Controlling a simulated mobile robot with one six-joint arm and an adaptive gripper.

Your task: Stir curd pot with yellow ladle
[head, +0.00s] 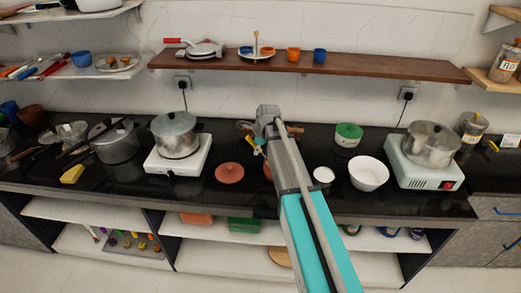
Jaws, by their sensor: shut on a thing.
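My arm reaches over the dark counter and covers much of its middle. My gripper (256,142) shows only in part beside the arm's far end, small and partly hidden. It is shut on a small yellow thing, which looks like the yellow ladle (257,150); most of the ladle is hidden. A reddish clay pot (267,171) shows as a sliver behind my arm, just below the gripper. I cannot see inside it, nor tell whether the ladle is in it. A round clay lid (229,174) lies on the counter to the left.
A metal pot (175,134) stands on a white stove (178,163) at left, another (430,144) on a right stove (427,172). A white bowl (368,174), small white cup (323,176) and green-lidded container (348,134) stand right of my arm. A brown shelf (350,66) hangs above.

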